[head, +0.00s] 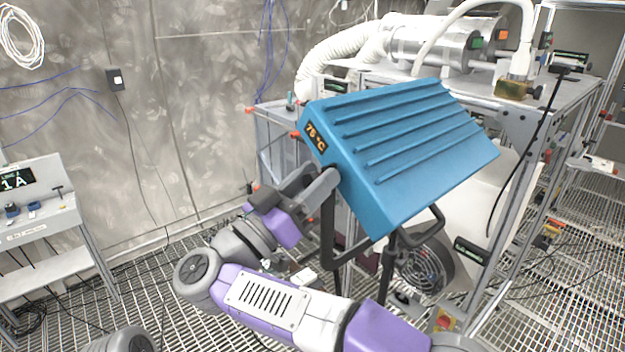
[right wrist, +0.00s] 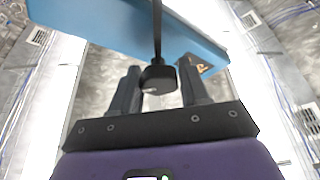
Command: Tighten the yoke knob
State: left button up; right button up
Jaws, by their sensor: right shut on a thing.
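The blue ribbed heater box (head: 400,145) hangs tilted in a dark yoke (head: 328,235) on a stand, in the middle of the head view. Orange temperature digits show on its left end face. My right gripper (head: 318,184) reaches the box's left side at the yoke pivot. In the right wrist view, the dark round yoke knob (right wrist: 158,78) sits between the two fingers of the right gripper (right wrist: 157,88), with the yoke bar running up behind it. The right gripper is shut on the knob. The fingers mostly hide the knob in the head view. My left gripper is out of view.
A steel bench (head: 508,112) with metal cylinders and a white hose stands behind the box. A round fan (head: 424,268) is below the box. A grey cart (head: 42,215) stands at the far left. Grating floor lies open between cart and stand; cables hang on the wall.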

jog(key=m+g+h+b, duration=0.1)
jog(key=m, duration=0.1)
jog(key=shift+f+m, duration=0.15)
jog(key=shift+m, duration=0.25)
jog(key=shift+m+g+h+b, duration=0.3)
jog(key=shift+m+g, duration=0.1)
jog(key=shift+m, duration=0.3)
jog(key=o, duration=1)
jog(key=shift+c, duration=0.2)
jog(key=b+v, duration=0.3)
jog(key=v, duration=0.4)
jog(key=shift+s+a, duration=0.25)
jog(key=shift+w, duration=0.1)
